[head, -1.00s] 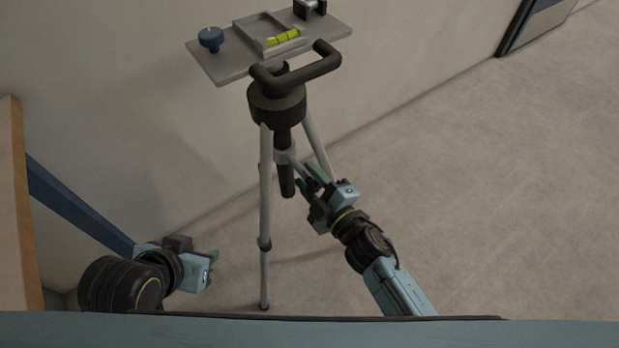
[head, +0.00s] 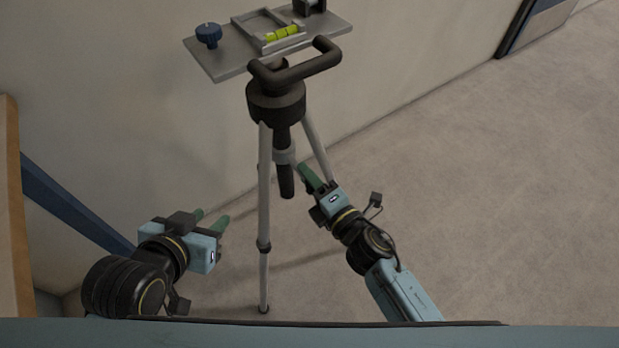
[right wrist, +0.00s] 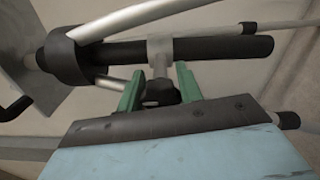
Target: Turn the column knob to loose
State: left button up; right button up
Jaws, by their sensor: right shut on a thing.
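The tripod's black centre column (head: 286,180) hangs below its dark hub, with a grey collar (head: 284,156) around it. In the right wrist view the column (right wrist: 215,48) lies across the picture, and the collar (right wrist: 159,52) carries a small black column knob (right wrist: 160,91). My right gripper (right wrist: 158,80) is shut on this knob, one green finger on each side. In the head view my right gripper (head: 304,174) is right of the column and the knob is hidden. My left gripper (head: 213,215) is open and empty, left of the tripod.
The tripod's grey legs (head: 264,205) stand close around the column. Above are a black handle (head: 300,70) and a grey plate (head: 230,65) with a blue knob (head: 208,35) and a yellow-green level (head: 282,33). The floor at right is clear.

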pick_arm(q)
jog(key=shift+w+d+r, duration=0.1)
dwell(0.4)
pick_arm(e)
jog(key=o, duration=1)
pick_arm(q)
jog(key=s+a+f+g+y+p, duration=0.1)
jog(key=s+a+f+g+p, duration=0.1)
jog(key=s, duration=0.6)
notch_tip(320, 180, down, 2)
jog(key=a+g, duration=0.1)
jog(key=g, duration=0.2)
jog(key=shift+a+f+y, duration=0.2)
jog(key=shift+y, duration=0.2)
pick_arm(e)
jog(key=v, duration=1.3)
jog(key=shift+s+d, duration=0.15)
pick_arm(q)
jog(key=shift+w, duration=0.1)
pick_arm(e)
jog(key=shift+r, duration=0.1)
